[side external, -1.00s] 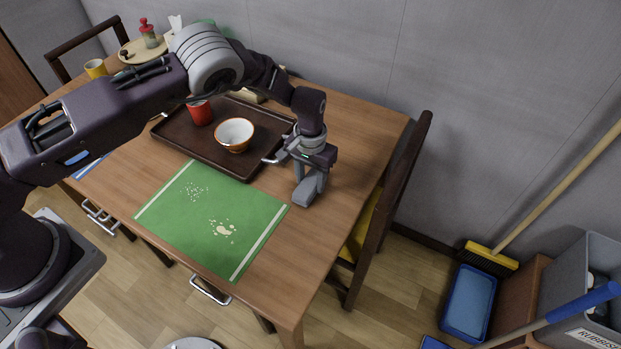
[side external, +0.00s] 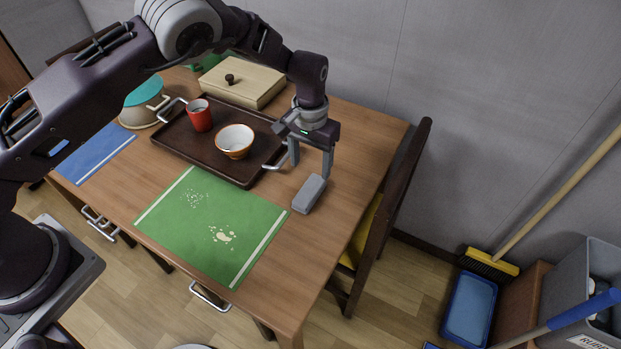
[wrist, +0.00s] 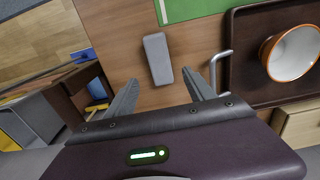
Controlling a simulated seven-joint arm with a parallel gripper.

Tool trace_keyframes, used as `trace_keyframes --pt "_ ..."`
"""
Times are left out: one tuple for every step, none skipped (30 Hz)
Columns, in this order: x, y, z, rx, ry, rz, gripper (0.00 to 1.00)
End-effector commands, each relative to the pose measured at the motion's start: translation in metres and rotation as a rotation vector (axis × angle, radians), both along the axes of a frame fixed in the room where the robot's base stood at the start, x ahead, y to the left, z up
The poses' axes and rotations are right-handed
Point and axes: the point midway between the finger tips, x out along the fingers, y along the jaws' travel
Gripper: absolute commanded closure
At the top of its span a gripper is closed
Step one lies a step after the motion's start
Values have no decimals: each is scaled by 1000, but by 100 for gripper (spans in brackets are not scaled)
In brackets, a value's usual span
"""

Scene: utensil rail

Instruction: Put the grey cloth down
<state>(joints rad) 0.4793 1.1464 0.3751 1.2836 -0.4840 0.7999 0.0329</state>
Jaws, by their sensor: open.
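The grey cloth (side external: 309,194), a folded block-like shape, lies on the bare wooden table just right of the green mat (side external: 212,224). It also shows in the wrist view (wrist: 158,59), lying ahead of the fingers. My gripper (side external: 312,168) is open and empty above the table, just behind and above the cloth. In the wrist view its two fingers (wrist: 166,90) stand wide apart, with nothing between them, and the cloth is clear of both.
A dark tray (side external: 178,152) with a red cup (side external: 199,115) and an orange-rimmed bowl (side external: 234,141) stands close left of my gripper; its handle (side external: 275,160) sticks out nearby. A wooden box (side external: 243,82) is behind. A chair (side external: 385,215) borders the table's right side. Crumbs lie on the mat.

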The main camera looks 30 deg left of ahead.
Motion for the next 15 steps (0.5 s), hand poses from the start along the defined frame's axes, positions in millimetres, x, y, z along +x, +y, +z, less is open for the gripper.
trace_keyframes --pt "1 -1 11 -1 -3 1 37" --pt "1 -1 16 -2 -2 1 37" --pt "0 -1 22 -1 -2 1 37" --pt "0 0 25 0 -2 0 37" --pt "0 0 28 0 -1 0 37" --pt "0 0 31 0 -1 0 37" --pt "0 0 32 0 0 0 37" --pt "0 0 32 0 0 0 37" --pt "0 0 33 0 1 0 37" --pt "0 0 33 0 1 0 37" --pt "0 0 33 0 1 0 37" --pt "0 0 33 0 1 0 37" --pt "0 0 33 0 1 1 37" --pt "0 0 33 0 0 1 37" --pt "0 1 38 -4 -3 4 37"
